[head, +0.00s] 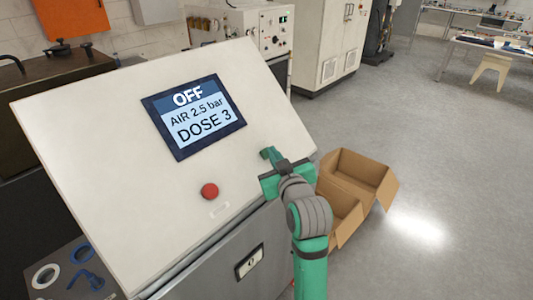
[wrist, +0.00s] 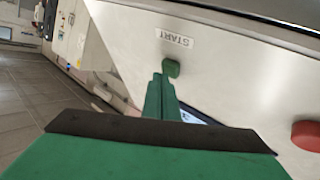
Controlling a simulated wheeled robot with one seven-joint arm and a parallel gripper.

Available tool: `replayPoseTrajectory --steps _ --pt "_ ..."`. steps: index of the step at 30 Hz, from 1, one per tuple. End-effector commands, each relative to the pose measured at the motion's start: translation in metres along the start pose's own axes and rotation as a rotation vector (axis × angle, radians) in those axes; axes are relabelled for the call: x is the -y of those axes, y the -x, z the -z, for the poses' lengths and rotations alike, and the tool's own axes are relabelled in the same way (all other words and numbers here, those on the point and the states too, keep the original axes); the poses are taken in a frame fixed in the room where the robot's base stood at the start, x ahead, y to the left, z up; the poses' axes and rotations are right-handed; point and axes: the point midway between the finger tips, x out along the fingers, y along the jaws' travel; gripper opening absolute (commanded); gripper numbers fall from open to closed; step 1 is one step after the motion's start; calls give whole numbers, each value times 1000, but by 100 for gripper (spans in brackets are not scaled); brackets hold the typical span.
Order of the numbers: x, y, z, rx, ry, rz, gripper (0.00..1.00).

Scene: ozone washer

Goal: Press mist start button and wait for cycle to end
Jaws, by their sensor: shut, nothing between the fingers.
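The sloped white control panel (head: 110,130) carries a screen (head: 194,116) reading OFF, AIR 2.5 bar, DOSE 3. In the wrist view a round green button (wrist: 173,67) sits beside a START label (wrist: 174,38), which appears upside down. My gripper (wrist: 158,88) is shut and empty, its green fingertips right by the green button. I cannot tell whether they touch it.
Open cardboard boxes (head: 360,180) stand on the floor right of the panel. A cabinet front (head: 230,265) is below the panel. Blue and white rings (head: 47,275) lie at the lower left.

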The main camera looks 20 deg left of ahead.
Motion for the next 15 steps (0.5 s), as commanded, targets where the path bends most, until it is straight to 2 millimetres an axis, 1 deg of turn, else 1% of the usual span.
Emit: replayPoseTrajectory --steps 15 --pt "5 -5 -2 -1 0 3 0"
